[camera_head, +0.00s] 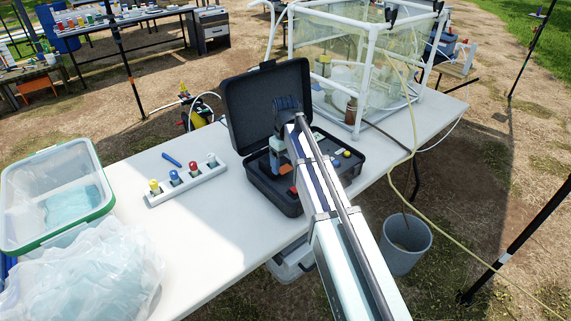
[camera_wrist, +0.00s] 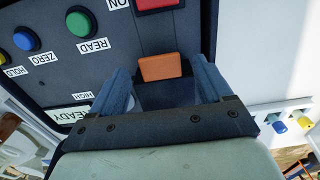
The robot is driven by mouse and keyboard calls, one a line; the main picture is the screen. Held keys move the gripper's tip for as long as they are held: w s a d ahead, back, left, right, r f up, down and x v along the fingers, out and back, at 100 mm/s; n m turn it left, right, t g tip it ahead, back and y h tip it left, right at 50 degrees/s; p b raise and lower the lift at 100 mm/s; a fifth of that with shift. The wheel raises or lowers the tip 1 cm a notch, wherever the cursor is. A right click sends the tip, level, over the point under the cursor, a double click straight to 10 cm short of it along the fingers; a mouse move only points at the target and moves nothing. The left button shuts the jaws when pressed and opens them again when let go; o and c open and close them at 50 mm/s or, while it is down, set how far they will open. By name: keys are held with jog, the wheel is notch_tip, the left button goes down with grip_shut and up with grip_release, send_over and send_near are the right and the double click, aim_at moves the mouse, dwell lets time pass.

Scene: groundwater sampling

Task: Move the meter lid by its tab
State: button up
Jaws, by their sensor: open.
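The meter is a dark panel (camera_wrist: 115,52) with coloured buttons and printed labels, set in an open black case (camera_head: 257,181) on the white table. An orange tab (camera_wrist: 160,67) shows in the wrist view, just beyond and between the fingertips. The dark surface around the tab looks like the lid, but its outline is partly hidden by my gripper. My gripper (camera_wrist: 161,76) is open, one finger on each side, with nothing visibly held. In the head view my gripper (camera_head: 279,162) is over the left part of the case, and my arm hides part of the meter.
The case's raised cover (camera_head: 265,97) stands behind my gripper. A white rack (camera_head: 187,184) with several coloured caps and a blue pen-like item (camera_head: 171,159) lie to the left. A clear framed enclosure (camera_head: 355,65) stands behind right.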

jog(key=shift+f, duration=0.45)
jog(key=shift+c, duration=0.4)
grip_shut()
jog(key=shift+w+a+r, duration=0.1)
jog(key=shift+w+r, duration=0.05)
